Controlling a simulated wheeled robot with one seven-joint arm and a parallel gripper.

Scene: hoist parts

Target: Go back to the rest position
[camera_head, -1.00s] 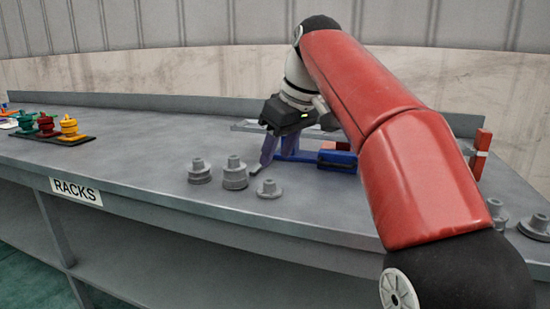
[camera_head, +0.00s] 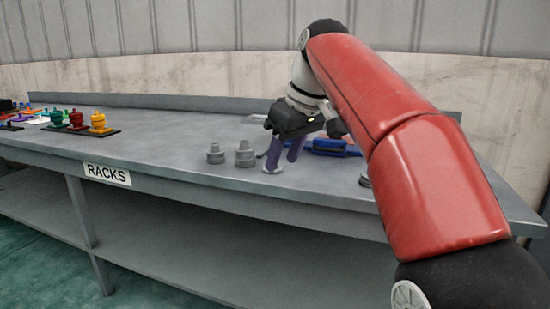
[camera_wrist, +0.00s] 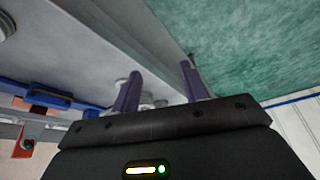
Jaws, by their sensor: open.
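My arm reaches over the grey bench (camera_head: 170,143), and my gripper (camera_head: 283,156) points down with its two purple fingers apart. Nothing shows between the fingers. In the wrist view the same gripper (camera_wrist: 160,86) has its fingers spread above the bench's front edge, with green floor beyond. Two grey stepped parts (camera_head: 215,154) (camera_head: 245,154) stand on the bench left of the gripper. A smaller grey part (camera_head: 272,169) is by the left fingertip, partly covered; I cannot tell if they touch.
A blue frame (camera_head: 328,147) lies behind the gripper, partly hidden by my arm. Coloured parts in yellow (camera_head: 97,121), red (camera_head: 76,120) and green (camera_head: 56,118) stand at the left. A RACKS label (camera_head: 107,174) is on the front edge. The bench between is clear.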

